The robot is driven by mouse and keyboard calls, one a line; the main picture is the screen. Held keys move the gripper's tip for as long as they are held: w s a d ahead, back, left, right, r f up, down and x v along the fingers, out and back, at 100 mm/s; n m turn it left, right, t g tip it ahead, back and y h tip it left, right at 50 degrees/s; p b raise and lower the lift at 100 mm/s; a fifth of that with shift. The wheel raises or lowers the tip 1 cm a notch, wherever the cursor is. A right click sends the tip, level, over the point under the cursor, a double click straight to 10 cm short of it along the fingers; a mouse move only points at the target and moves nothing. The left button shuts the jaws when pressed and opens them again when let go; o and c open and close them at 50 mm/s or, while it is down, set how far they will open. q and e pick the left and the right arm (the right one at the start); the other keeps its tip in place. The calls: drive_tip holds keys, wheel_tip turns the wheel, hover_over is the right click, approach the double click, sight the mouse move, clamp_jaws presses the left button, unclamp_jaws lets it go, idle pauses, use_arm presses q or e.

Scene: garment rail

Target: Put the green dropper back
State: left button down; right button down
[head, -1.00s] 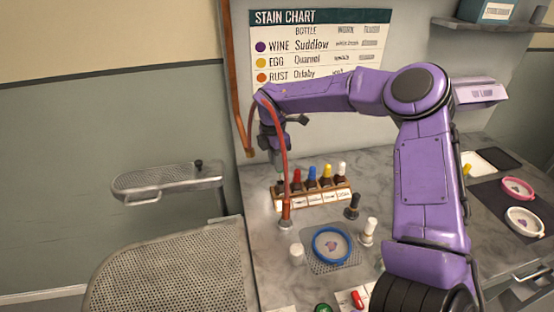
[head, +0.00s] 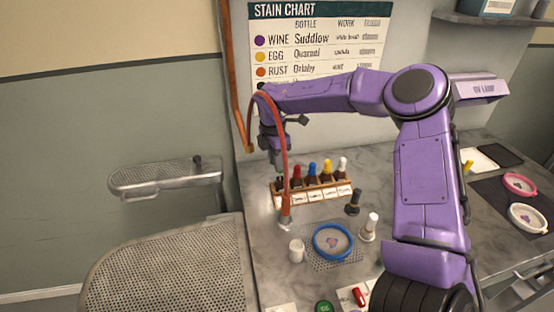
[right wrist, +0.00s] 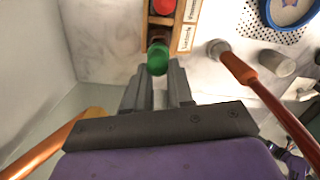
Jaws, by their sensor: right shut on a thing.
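The green dropper (right wrist: 157,59) shows its green cap between my right gripper's fingertips in the right wrist view, with its brown bottle at the end slot of the wooden rack. My right gripper (right wrist: 157,82) is shut on it, pointing down. In the head view my right gripper (head: 278,166) is over the left end of the rack (head: 325,193), partly behind a red hose. Whether the bottle is fully seated cannot be told. Red, blue, yellow and white-capped droppers stand in the other slots. My left gripper is out of view.
An orange hose nozzle (head: 286,210) stands before the rack's left end. A white-capped bottle (head: 369,226), a black-capped bottle (head: 353,203), a white jar (head: 296,250) and a blue hoop (head: 333,241) are on the counter nearby. A stain chart hangs behind.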

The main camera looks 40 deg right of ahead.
drive_tip(key=shift+f+b, duration=0.75)
drive_tip(key=shift+f, duration=0.2)
drive_tip(key=shift+f+b, duration=0.6)
drive_tip(key=shift+b, duration=0.05)
drive_tip(key=c, duration=0.9)
unclamp_jaws()
drive_tip(key=shift+r, duration=0.1)
drive_tip(key=shift+r+p, duration=2.3)
drive_tip(key=shift+r, duration=1.4)
